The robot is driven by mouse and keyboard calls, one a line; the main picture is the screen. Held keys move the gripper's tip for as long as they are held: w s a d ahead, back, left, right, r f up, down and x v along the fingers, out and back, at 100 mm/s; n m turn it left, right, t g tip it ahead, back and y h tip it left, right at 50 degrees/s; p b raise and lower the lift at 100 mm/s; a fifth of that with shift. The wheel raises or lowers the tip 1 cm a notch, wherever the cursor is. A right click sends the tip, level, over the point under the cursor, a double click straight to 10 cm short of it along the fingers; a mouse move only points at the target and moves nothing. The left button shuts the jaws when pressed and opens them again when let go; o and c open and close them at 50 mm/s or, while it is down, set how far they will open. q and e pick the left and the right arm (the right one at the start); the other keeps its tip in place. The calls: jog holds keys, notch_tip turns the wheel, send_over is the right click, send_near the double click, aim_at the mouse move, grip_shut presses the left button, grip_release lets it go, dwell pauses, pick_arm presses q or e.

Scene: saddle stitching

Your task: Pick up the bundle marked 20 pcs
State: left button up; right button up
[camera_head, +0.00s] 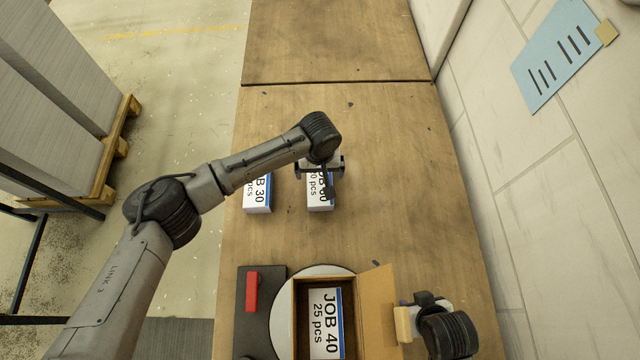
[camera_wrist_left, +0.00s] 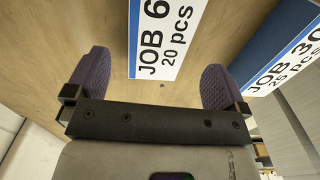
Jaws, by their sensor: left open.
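The bundle marked 20 pcs (camera_head: 320,201) is a white-labelled block with a blue strip, lying on the wooden table. My left gripper (camera_head: 322,168) is over its far end and hides part of the label. In the left wrist view the label of this bundle (camera_wrist_left: 163,42) reads "JOB 6…" and "20 pcs". There the left gripper (camera_wrist_left: 155,72) is open, its purple fingers wide apart with nothing between them. The bundle lies ahead of the fingers, apart from them. My right gripper (camera_head: 408,318) is beside the open box; its fingers cannot be made out.
A JOB 30 bundle (camera_head: 257,196) lies close to the left. It also shows in the left wrist view (camera_wrist_left: 290,55). Nearer, an open box (camera_head: 374,300) on a round plate (camera_head: 283,300) holds a JOB 40, 25 pcs bundle (camera_head: 325,318). The far table is clear.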

aim_at(319, 180)
pick_arm(q)
jog(key=shift+f+b, duration=0.35)
jog(key=shift+f, duration=2.65)
jog(key=shift+c, duration=0.5)
jog(key=c, duration=1)
